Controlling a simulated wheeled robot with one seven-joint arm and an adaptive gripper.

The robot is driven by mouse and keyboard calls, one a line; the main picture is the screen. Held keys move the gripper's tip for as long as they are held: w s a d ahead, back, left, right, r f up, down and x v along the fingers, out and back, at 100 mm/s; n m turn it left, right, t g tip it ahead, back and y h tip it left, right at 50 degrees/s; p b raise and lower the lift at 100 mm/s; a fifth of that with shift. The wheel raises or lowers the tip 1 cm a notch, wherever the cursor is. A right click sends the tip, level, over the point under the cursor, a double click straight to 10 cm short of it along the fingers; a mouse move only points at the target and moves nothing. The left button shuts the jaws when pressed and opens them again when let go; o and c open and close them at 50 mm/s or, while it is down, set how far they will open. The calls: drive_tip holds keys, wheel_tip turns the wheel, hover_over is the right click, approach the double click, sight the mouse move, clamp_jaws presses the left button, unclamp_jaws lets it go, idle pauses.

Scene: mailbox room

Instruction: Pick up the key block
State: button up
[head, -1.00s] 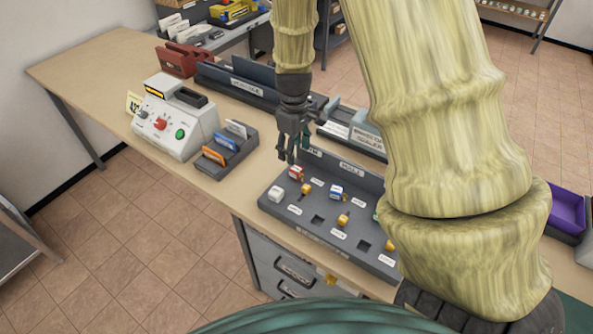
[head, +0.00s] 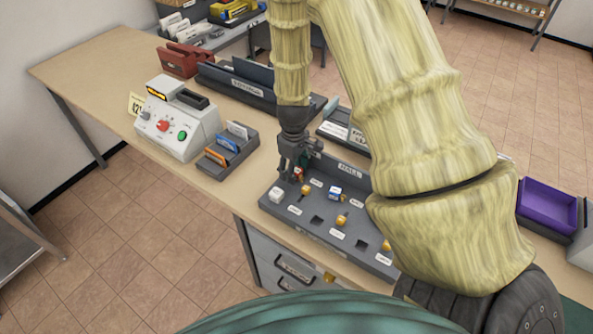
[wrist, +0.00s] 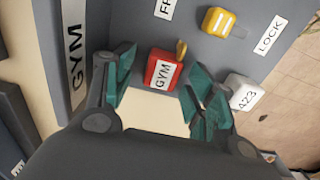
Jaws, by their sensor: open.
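A red block labelled GYM with a brass key-like piece at its side (wrist: 162,70) sits on the grey board; it is the likely key block. In the head view the red block (head: 299,174) is partly hidden by my gripper (head: 292,170). My gripper is open above the board's far left corner. In the wrist view its teal-padded fingers stand on either side of the red block, with gaps between. The white block labelled 423 (wrist: 242,93) is just outside the right finger. A yellow block (wrist: 218,22) is farther up.
The grey board (head: 320,240) holds more small blocks, including a blue and white one (head: 335,193), and empty sockets. A grey card holder (head: 228,147) and a control box (head: 177,120) stand to the left. A dark rack (head: 240,88) stands behind. A purple tray (head: 548,207) is far right.

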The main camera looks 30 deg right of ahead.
drive_tip(key=shift+f, duration=0.2)
drive_tip(key=c, duration=1)
drive_tip(key=shift+r, duration=0.1)
